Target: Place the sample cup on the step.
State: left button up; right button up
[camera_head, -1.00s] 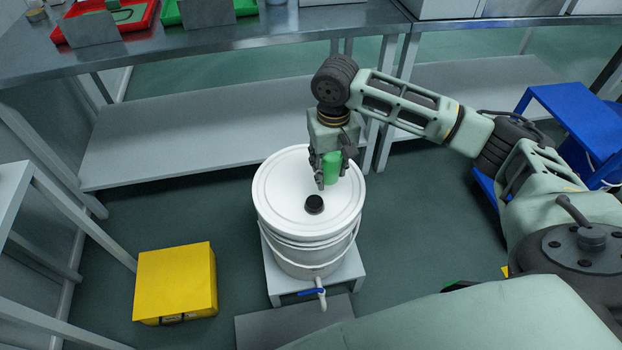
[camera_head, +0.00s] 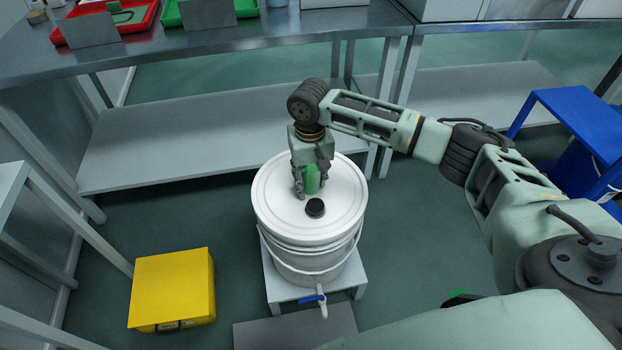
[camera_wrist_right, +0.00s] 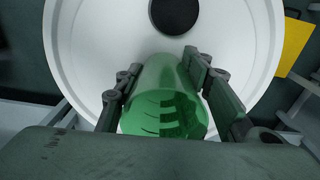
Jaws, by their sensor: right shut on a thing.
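The sample cup (camera_head: 312,180) is green and see-through. My right gripper (camera_head: 311,190) is shut around it and points down over the white lid of a bucket (camera_head: 280,195), just behind the black cap. In the right wrist view the cup (camera_wrist_right: 166,95) sits between the two dark fingers (camera_wrist_right: 165,85), with the lid beyond it. I cannot tell if the cup touches the lid. No thing is clearly the step; a yellow box (camera_head: 172,288) on the floor and a low grey slab (camera_head: 295,328) are candidates. My left gripper is not in view.
The bucket stands on a small white stand (camera_head: 347,282) and has a blue-handled tap (camera_head: 315,298). A steel bench (camera_head: 270,42) with trays is behind, with a grey lower shelf (camera_head: 190,145). A blue frame (camera_head: 575,115) stands at right. Floor between box and bucket is clear.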

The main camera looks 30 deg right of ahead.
jog(key=shift+f, duration=0.1)
jog(key=o, duration=0.8)
